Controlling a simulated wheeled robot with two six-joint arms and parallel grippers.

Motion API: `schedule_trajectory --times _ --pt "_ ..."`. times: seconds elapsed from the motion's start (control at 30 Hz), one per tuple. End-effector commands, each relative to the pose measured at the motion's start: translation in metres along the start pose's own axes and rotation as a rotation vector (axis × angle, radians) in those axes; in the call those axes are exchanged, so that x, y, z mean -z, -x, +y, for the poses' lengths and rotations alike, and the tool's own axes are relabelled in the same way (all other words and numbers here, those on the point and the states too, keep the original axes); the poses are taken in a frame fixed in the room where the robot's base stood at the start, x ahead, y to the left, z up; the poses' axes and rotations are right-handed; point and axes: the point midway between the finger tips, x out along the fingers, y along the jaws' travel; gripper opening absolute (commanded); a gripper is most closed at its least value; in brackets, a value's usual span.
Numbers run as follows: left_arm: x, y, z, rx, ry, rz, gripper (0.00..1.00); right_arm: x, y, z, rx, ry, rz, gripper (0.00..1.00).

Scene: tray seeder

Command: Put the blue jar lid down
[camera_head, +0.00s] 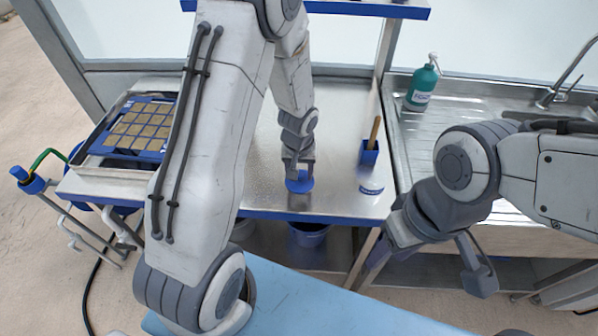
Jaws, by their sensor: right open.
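The blue jar lid (299,184) is at the fingertips of my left gripper (299,168), low over the steel bench or touching it; I cannot tell which. The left gripper points down and its fingers look closed on the lid, partly hiding it. A small jar (371,188) with a white and blue side stands to the right, near the bench's front edge. My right gripper (427,260) is open and empty, its fingers wide apart in front of the bench, right of the jar.
A seed tray (164,102) with brown square cells lies on the bench's left side. A blue holder (369,153) with a wooden-handled tool stands behind the jar. A green pump bottle (422,86) stands by the sink (480,100). The bench between tray and lid is partly hidden by my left arm.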

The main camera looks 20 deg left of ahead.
Motion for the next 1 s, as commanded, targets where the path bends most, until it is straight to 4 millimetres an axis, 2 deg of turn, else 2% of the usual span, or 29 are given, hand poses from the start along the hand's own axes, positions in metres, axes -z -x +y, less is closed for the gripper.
schedule_trajectory --times 0.17,0.27,0.7,0.9,1.0 --pt "0.001 0.004 0.000 0.000 0.000 0.000 0.55 0.000 0.004 0.000 0.000 0.000 0.000 0.50" --pt "0.002 0.013 0.000 0.000 0.001 0.004 0.55 0.000 0.005 0.000 0.000 0.000 0.000 0.50" --pt "0.001 0.099 0.001 -0.002 0.000 0.005 0.55 0.000 0.003 0.000 0.000 0.000 0.000 0.50" --pt "0.000 0.121 0.001 -0.002 -0.006 0.002 0.55 0.000 0.002 0.000 0.000 0.000 0.000 0.50" --pt "-0.015 0.136 0.016 -0.013 -0.073 -0.004 0.55 0.000 0.002 0.000 0.000 0.000 0.000 0.50"
